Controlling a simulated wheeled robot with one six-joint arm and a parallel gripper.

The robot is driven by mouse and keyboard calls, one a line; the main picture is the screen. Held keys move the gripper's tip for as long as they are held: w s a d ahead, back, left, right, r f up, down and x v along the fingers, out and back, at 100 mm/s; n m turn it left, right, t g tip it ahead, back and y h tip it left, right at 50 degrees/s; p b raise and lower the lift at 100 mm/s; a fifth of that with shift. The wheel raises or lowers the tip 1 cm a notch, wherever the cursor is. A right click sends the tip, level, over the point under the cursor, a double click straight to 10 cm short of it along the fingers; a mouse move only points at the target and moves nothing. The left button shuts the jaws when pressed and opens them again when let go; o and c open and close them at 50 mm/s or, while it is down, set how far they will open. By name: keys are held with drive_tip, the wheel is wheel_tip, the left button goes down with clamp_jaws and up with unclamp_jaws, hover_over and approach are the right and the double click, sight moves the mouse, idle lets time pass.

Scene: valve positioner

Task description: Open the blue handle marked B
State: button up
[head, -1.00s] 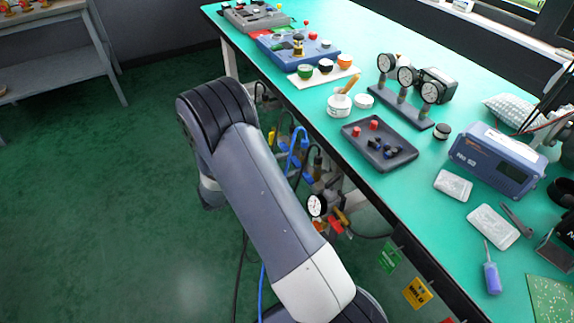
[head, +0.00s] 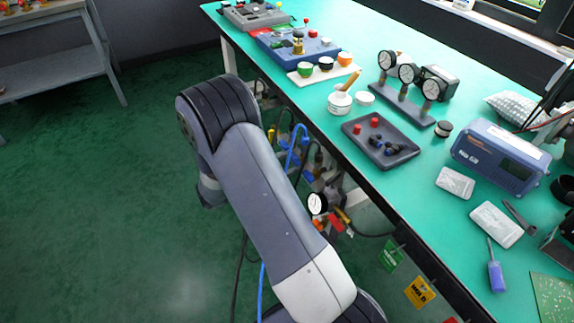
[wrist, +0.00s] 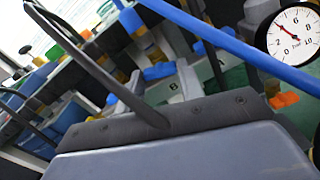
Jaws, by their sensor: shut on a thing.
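In the wrist view, my gripper (wrist: 158,88) shows as grey fingers beyond the grey palm, shut on a small blue handle (wrist: 158,71). A small dark letter is just below it, too blurred to read surely. A blue hose (wrist: 245,52) crosses in front at the upper right, and dark hoses cross at the left. In the head view, my arm comes down beside the bench and my gripper is hidden. Blue parts (head: 318,184) of the valve assembly show under the bench edge; the handle marked B cannot be made out there.
A round white gauge (wrist: 295,36) is close at the right of the wrist view; it also shows in the head view (head: 317,203). The green bench (head: 420,170) overhangs the valves and carries a dark tray (head: 365,152) and several instruments. The floor at left is clear.

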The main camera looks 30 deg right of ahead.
drive_tip(key=m+b, duration=0.4)
drive_tip(key=m, duration=0.1)
drive_tip(key=m+b, duration=0.3)
drive_tip(key=shift+f, duration=0.3)
drive_tip(key=shift+r+m+b, duration=0.15)
drive_tip(key=shift+m+b, duration=3.05)
drive_tip(key=shift+m, duration=0.1)
drive_tip(key=shift+r, duration=0.1)
drive_tip(key=o, duration=0.7)
drive_tip(key=a+p, duration=0.2)
drive_tip(key=a, duration=0.9)
drive_tip(key=shift+s, duration=0.2)
